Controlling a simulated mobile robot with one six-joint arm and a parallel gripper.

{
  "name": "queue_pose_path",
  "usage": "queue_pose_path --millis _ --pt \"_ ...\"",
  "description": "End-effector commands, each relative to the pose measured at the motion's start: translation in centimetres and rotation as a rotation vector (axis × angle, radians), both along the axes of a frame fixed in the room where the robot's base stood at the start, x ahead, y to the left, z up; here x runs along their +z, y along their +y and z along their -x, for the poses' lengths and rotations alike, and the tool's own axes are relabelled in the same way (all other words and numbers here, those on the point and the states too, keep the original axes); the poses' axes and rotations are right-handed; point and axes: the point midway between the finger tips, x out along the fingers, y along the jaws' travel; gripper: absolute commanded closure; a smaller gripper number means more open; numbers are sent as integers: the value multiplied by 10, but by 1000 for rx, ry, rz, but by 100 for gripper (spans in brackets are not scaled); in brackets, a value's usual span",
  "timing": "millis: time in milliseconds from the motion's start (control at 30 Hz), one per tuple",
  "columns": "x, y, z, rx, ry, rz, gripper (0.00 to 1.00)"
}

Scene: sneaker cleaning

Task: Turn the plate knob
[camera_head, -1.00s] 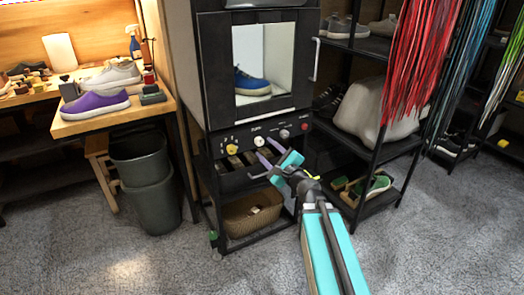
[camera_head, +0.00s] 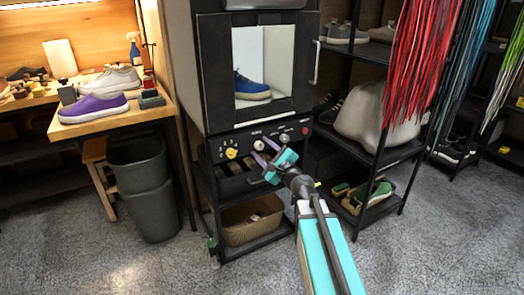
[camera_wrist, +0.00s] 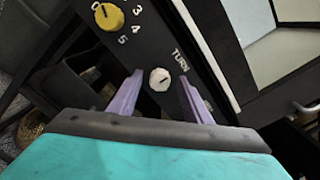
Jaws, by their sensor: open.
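The small white plate knob (camera_wrist: 160,79) is on the dark control panel beside lettering that begins "TURN". It also shows in the head view (camera_head: 259,145) on the panel below the cabinet window. My gripper (camera_wrist: 159,76) is open, with one lilac finger on each side of this knob in the wrist view. I cannot tell whether the fingers touch it or how far off they are. In the head view my gripper (camera_head: 265,150) reaches up to the panel from below right.
A yellow knob (camera_wrist: 109,16) with numbers sits beside the white one. Another pale knob (camera_head: 284,138) and a red one (camera_head: 305,130) are to the right. A blue shoe (camera_head: 251,86) shows in the cabinet window. A wicker basket (camera_head: 250,222) is below.

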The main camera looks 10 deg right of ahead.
Motion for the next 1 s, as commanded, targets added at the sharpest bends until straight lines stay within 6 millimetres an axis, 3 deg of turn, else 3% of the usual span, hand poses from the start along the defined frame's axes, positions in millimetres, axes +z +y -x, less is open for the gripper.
queue_pose_path --millis 167,433,1000 --pt "0 0 0 0 0 0 56" --pt "0 0 0 0 0 0 97" --pt "-5 -1 1 1 -41 123 97"
